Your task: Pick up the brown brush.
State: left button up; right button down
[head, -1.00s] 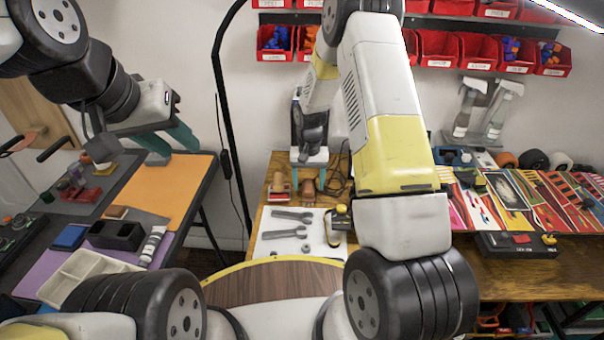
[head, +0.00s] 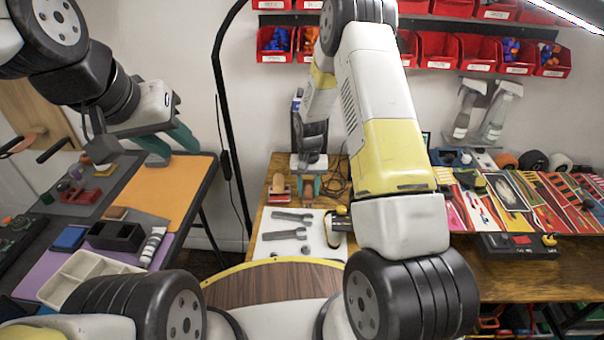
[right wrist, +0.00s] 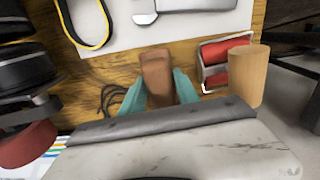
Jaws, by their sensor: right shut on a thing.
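My left gripper (head: 170,143) is open and empty above the orange mat of the left table.
A red item with a wooden handle (right wrist: 227,62) lies close beside the brush. A black cable (head: 335,183) coils to the right. Spray bottles (head: 495,112) and colourful panels (head: 510,190) stand further right.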

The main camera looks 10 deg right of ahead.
aim_at(308, 185)
jog(key=shift+r, duration=0.15)
notch_tip(308, 185, up, 3)
jog(key=shift+r, duration=0.2)
jog(key=s, duration=0.5)
jog(key=s+a+r, duration=0.1)
jog(key=s, duration=0.4)
jog(key=s+a, duration=0.1)
jog(key=s, duration=0.5)
jog(key=shift+a+r, duration=0.15)
